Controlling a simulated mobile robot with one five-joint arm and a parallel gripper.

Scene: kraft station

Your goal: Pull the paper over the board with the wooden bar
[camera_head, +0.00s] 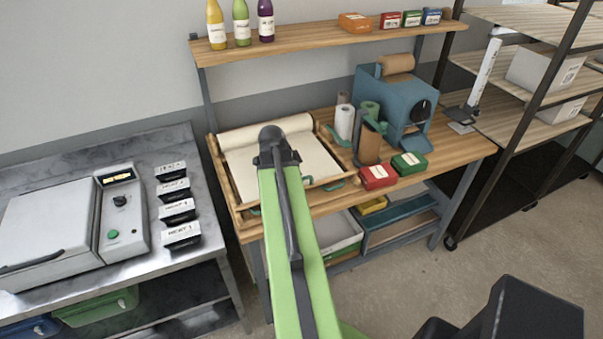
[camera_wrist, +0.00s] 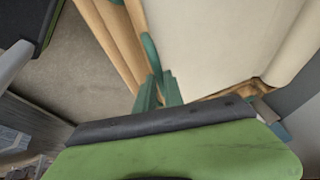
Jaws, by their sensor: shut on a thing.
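The wooden-framed board (camera_head: 222,190) lies on the bench, with the cream paper roll (camera_head: 265,132) along its back edge. A pale, flat surface (camera_head: 312,160) fills the frame in front of the roll; I cannot tell where paper ends and board begins. It also fills the top of the wrist view (camera_wrist: 215,40), with the roll (camera_wrist: 297,45) at right. The wooden bar (camera_wrist: 122,38) runs along the frame edge, with a curved teal handle (camera_wrist: 152,52). My gripper (camera_wrist: 160,80) is shut at this handle; the exact contact is small and partly hidden. In the head view my arm hides the fingertips.
Right of the board stand paper rolls (camera_head: 344,121), red (camera_head: 377,176) and green (camera_head: 410,164) boxes and a blue dispenser (camera_head: 392,98). Bottles (camera_head: 241,22) stand on the shelf above. A heat press (camera_head: 50,222) is on the left table. A shelving rack (camera_head: 545,90) stands at right.

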